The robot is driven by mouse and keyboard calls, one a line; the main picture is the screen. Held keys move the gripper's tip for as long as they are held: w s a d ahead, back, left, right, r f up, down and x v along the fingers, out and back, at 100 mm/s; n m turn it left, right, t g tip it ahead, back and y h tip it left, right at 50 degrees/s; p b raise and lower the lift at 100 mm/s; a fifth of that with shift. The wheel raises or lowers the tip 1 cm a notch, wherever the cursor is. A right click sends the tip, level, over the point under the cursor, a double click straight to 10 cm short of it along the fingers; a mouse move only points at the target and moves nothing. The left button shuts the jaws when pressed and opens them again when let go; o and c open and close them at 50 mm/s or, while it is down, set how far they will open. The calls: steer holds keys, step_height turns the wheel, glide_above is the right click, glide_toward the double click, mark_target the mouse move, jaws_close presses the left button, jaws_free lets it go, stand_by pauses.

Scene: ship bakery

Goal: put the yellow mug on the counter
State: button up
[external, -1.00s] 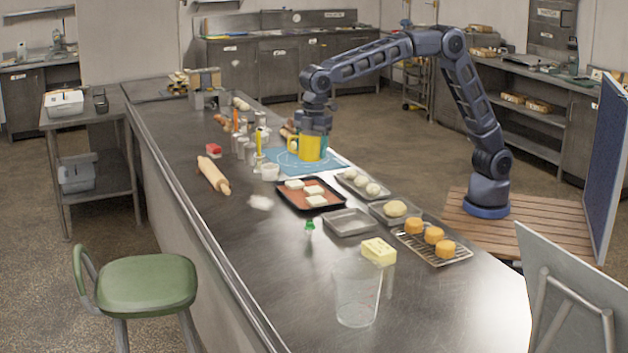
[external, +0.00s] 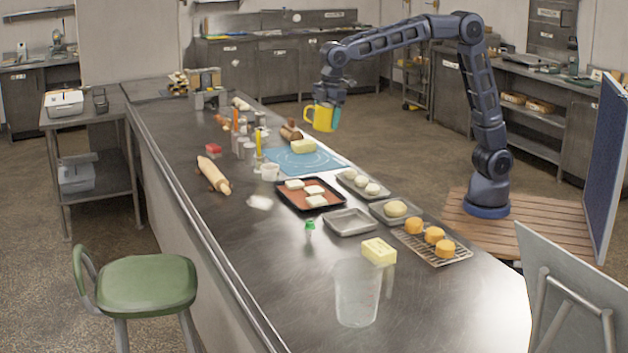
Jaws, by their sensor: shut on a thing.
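The yellow mug (external: 319,118) hangs in the air above the far right edge of the counter, its handle to the left. My gripper (external: 328,100) is shut on it from above; the fingertips are small and partly hidden. A teal patch shows on the mug's right side. The steel counter (external: 270,280) runs from the back left to the front right. Below and left of the mug, a blue mat (external: 322,160) lies on the counter with a pale yellow block (external: 303,146) on it.
Left of the mat stand several jars and a yellow-handled tool (external: 258,140). A red tray (external: 335,203), a grey tray (external: 372,226), a cooling rack (external: 460,256), a butter block (external: 379,251) and a clear beaker (external: 356,295) occupy the right side. The counter's left front is mostly bare.

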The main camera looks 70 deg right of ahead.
steer(key=shift+s+d+r, duration=0.1)
steer(key=shift+d+r, duration=0.2)
steer(key=shift+d, duration=0.6)
steer(key=a+f+n, duration=0.1)
steer(key=a+f, duration=0.2)
steer(key=a, duration=0.5)
steer(key=a+f+n, duration=0.1)
steer(key=a+f, duration=0.2)
steer(key=a, duration=0.4)
steer(key=shift+a+n+g, duration=0.3)
steer(key=shift+a, duration=0.05)
